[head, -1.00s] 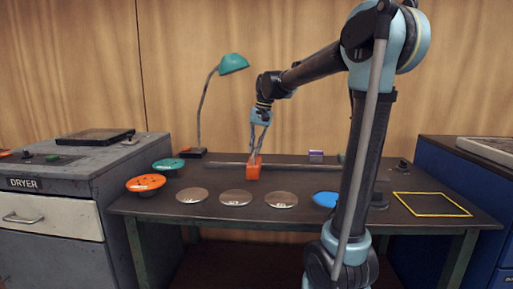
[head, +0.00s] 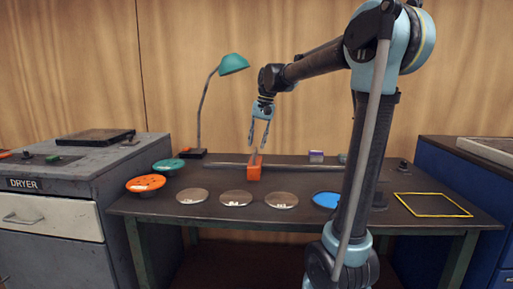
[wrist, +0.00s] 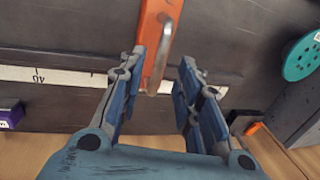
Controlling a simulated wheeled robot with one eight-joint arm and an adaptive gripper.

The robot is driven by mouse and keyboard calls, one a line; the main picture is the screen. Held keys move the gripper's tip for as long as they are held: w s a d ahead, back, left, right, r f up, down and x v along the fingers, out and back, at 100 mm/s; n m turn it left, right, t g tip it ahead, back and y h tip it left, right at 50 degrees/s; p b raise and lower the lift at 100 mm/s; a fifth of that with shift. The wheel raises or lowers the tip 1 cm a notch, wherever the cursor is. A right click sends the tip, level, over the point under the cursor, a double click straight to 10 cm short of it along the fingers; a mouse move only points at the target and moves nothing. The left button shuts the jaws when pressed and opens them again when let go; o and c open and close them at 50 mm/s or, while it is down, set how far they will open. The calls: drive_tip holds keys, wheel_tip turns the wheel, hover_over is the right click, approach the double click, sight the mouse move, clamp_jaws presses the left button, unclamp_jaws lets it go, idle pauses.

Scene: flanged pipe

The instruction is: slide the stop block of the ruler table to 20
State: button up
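The orange stop block (head: 254,173) sits on the ruler table (head: 320,228), toward the left of its back half. In the wrist view the block (wrist: 156,32) carries a grey metal handle (wrist: 158,76). The white ruler strip (wrist: 70,78) runs under the block, with a 40 readable to its left; no 20 is readable. My gripper (head: 258,147) is open and empty just above the block. In the wrist view its fingers (wrist: 160,58) spread on either side of the handle, apart from it.
A green lamp (head: 233,63), a green dish (head: 168,164) and an orange dish (head: 146,183) stand at the left. Several round plates (head: 236,198) line the front. A purple box (head: 316,155) is behind. A yellow square outline (head: 432,205) marks clear room at right.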

wheel_tip(320, 180, up, 9)
drive_tip(key=d, duration=0.1)
drive_tip(key=shift+d, duration=0.4)
drive_tip(key=shift+s, duration=0.1)
